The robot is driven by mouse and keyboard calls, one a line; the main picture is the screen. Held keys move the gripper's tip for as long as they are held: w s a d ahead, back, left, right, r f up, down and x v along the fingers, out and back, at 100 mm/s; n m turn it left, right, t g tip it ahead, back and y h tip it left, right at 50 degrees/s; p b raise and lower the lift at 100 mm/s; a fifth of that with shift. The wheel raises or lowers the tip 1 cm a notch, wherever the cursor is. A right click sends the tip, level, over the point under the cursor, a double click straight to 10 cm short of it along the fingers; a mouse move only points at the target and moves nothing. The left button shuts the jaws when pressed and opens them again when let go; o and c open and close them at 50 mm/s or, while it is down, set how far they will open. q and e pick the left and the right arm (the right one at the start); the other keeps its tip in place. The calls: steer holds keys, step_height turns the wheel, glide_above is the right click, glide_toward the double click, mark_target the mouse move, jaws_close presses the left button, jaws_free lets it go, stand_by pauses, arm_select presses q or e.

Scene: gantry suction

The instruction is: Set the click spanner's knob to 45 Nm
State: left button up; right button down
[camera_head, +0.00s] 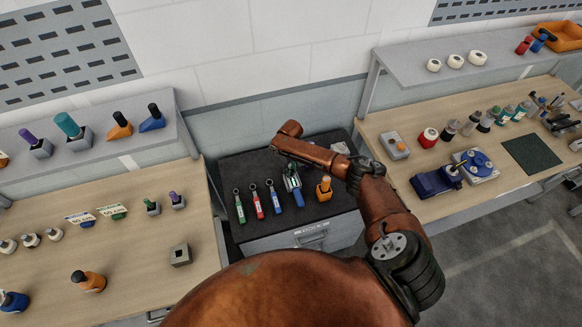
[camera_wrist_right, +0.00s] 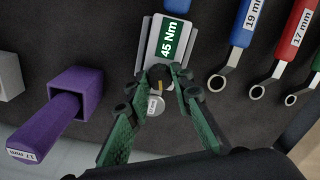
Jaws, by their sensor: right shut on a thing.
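In the wrist view, my right gripper (camera_wrist_right: 158,78) is shut, its green fingers on either side of a dark knob (camera_wrist_right: 157,76). A round grey end (camera_wrist_right: 155,106) shows between the fingers. Just beyond is a pale grey block (camera_wrist_right: 150,50) with a green panel reading "45 Nm" (camera_wrist_right: 170,38). I take this to be the click spanner; much of it is hidden by the fingers. In the head view, my right gripper (camera_head: 293,182) points down over the dark-topped cabinet (camera_head: 229,170), above a blue part (camera_head: 299,200). My left gripper is out of view.
Blue (camera_head: 272,196), red (camera_head: 257,204) and green (camera_head: 239,207) ring spanners lie left of the gripper. An orange tool (camera_head: 324,188) stands close on its right. The wrist view shows a purple piece (camera_wrist_right: 60,120) nearby. Benches flank the cabinet.

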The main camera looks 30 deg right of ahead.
steer(key=shift+m+p, duration=0.9)
steer(key=shift+m, duration=0.6)
steer(key=c, duration=1.7)
jaws_free()
step_height(320, 180, up, 12)
steer(key=shift+r, duration=0.1)
